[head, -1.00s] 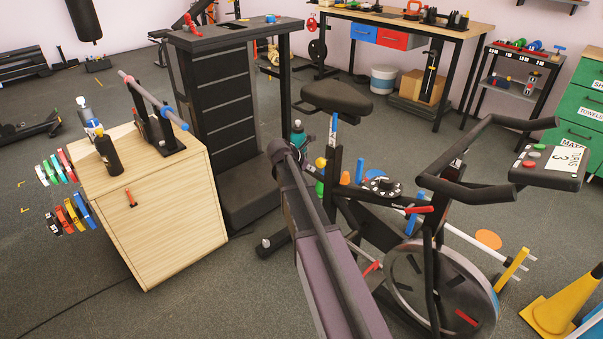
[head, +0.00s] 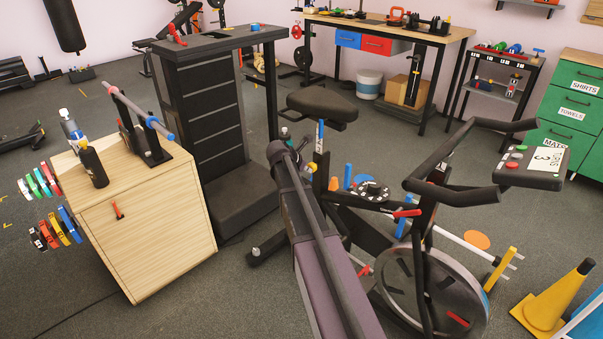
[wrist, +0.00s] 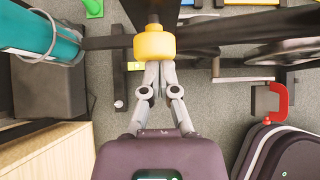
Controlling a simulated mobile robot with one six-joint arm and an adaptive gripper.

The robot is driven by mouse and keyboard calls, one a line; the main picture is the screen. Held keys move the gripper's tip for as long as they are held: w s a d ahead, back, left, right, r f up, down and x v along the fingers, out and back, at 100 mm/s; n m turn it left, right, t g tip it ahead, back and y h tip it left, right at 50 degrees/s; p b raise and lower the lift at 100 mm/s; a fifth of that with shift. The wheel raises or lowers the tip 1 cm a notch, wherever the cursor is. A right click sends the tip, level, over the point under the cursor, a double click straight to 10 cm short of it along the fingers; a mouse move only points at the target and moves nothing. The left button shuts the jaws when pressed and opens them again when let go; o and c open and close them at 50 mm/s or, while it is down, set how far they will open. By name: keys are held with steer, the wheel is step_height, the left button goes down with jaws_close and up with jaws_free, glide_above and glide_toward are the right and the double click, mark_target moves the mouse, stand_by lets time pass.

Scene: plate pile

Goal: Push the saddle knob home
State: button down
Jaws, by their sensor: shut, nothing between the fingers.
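The saddle knob (wrist: 154,43) is a yellow, rounded knob on a dark stem, at the top middle of the wrist view. My gripper (wrist: 154,66) is shut and empty, with its grey fingertips together right at the knob's near side. I cannot tell whether they touch it. In the head view the black saddle (head: 322,105) sits on its post on the exercise bike, just beyond my arm.
A teal bottle (wrist: 42,35) stands close on the left in the wrist view. A red clamp-like part (wrist: 272,103) is at right. In the head view, a wooden cabinet (head: 150,240) is left of my arm, and the bike's handlebar (head: 440,185) is right.

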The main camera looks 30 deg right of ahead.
steer(key=shift+w+d, duration=0.1)
steer(key=shift+d, duration=0.05)
stand_by(0.3)
steer(key=a+f+p+v, duration=0.2)
steer(key=p+v, duration=0.5)
steer(key=v, duration=0.6)
steer(key=shift+s, duration=0.4)
steer(key=shift+s+a+f, duration=0.1)
steer(key=shift+f, duration=0.05)
